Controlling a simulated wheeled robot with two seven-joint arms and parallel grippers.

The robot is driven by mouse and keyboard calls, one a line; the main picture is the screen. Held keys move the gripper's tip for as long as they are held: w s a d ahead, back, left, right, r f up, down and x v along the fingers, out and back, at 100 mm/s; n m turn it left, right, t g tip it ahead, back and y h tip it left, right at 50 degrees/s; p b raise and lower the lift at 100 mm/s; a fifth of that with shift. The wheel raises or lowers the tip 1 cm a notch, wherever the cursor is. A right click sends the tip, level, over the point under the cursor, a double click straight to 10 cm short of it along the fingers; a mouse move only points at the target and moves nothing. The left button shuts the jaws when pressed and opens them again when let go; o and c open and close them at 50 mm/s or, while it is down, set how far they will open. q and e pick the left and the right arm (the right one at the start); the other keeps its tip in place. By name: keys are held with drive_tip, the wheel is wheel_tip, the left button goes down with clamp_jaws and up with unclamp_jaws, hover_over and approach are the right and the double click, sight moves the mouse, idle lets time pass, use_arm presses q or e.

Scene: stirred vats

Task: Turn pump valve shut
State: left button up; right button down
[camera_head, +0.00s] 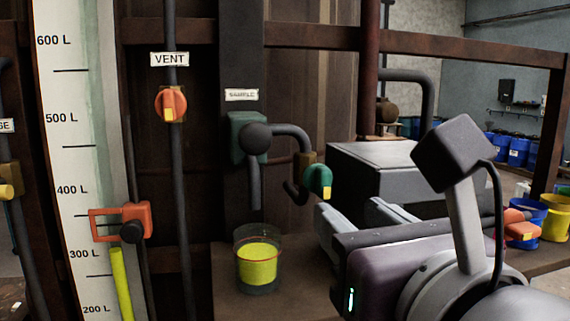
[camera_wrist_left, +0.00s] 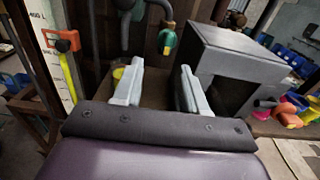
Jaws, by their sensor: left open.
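No label in view reads "pump". My right gripper is not in view.
A glass of yellow liquid (camera_head: 258,264) stands on the shelf (camera_head: 226,297) left of my gripper. An orange vent valve (camera_head: 171,104) and a level gauge (camera_head: 70,140) are further left. Blue (camera_head: 530,217) and yellow (camera_head: 556,222) buckets stand at the right.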

sight(328, 184)
use_arm(q)
drive_tip(key=p+x, duration=0.1)
drive_tip(key=x, duration=0.2)
drive_tip(key=p+x, duration=0.2)
drive_tip(key=x, duration=0.1)
drive_tip(key=p+x, duration=0.1)
drive_tip(key=x, duration=0.2)
drive_tip(key=shift+w+d+r, duration=0.15)
drive_tip(key=shift+w+r, duration=0.05)
drive_tip(key=shift+w, duration=0.25)
drive_tip(key=shift+d, duration=0.1)
drive_tip(key=shift+s+d, duration=0.15)
drive_tip(key=shift+d, duration=0.5)
drive_tip(key=shift+c, duration=0.3)
drive_tip(key=shift+a, duration=0.15)
drive_tip(key=c, duration=0.5)
drive_tip(key=shift+a, duration=0.2)
clamp_jaws()
drive_tip(key=shift+d+f, duration=0.1)
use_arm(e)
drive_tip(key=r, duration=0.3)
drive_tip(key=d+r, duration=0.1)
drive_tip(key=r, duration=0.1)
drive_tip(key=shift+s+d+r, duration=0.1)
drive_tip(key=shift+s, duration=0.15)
